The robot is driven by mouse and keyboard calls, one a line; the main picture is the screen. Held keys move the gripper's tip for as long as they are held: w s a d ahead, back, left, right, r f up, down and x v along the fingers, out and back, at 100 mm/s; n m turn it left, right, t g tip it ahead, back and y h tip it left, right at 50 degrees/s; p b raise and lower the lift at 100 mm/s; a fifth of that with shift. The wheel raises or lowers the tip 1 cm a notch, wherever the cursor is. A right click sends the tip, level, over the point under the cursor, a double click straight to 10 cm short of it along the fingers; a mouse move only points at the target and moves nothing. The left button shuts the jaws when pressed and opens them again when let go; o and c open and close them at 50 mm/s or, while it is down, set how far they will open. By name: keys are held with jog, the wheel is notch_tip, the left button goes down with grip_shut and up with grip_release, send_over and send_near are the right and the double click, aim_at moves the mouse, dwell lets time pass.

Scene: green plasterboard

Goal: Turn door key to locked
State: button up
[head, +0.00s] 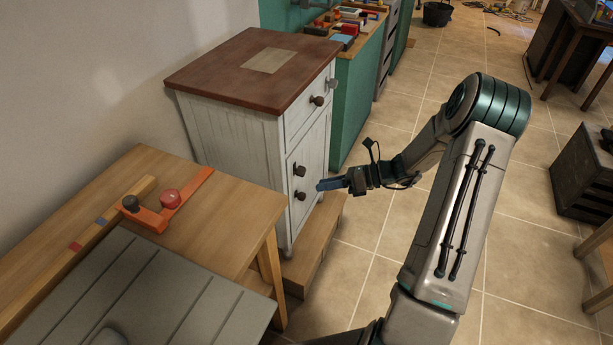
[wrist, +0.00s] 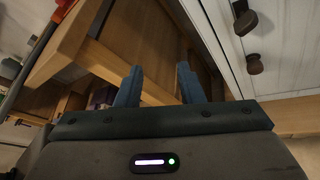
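A white cabinet (head: 235,130) with a dark red-brown top stands on a low wooden plinth. Two dark brown fittings sit one above the other on its front: an upper one (head: 299,170) and a lower one (head: 300,195). Two such fittings also show at the upper right of the wrist view, one higher (wrist: 245,22) and one lower (wrist: 254,65). I cannot tell which is the key. My gripper (head: 322,185) is beside the lower fitting in the head view, apart from it. In the wrist view its blue fingers (wrist: 158,82) are spread with nothing between them.
A wooden table (head: 230,215) with an orange tool (head: 160,212) stands close at left. The wooden plinth (head: 315,245) juts out below the cabinet.

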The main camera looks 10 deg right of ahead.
aim_at(301, 171)
jog(key=w+d+f+m+t+b, duration=0.1)
jog(key=w+d+f+m+t, duration=0.4)
jog(key=d+f+m+t, duration=0.4)
jog(key=w+a+g, duration=0.1)
jog(key=w+a, duration=0.3)
jog(key=a, duration=0.2)
jog(key=w+a+r+g, duration=0.1)
jog(key=w+a, duration=0.2)
jog(key=a, duration=0.3)
jog(key=shift+w+a+m+y, duration=0.2)
jog(key=shift+w+m+y, duration=0.1)
jog(key=shift+w+y, duration=0.1)
grip_shut()
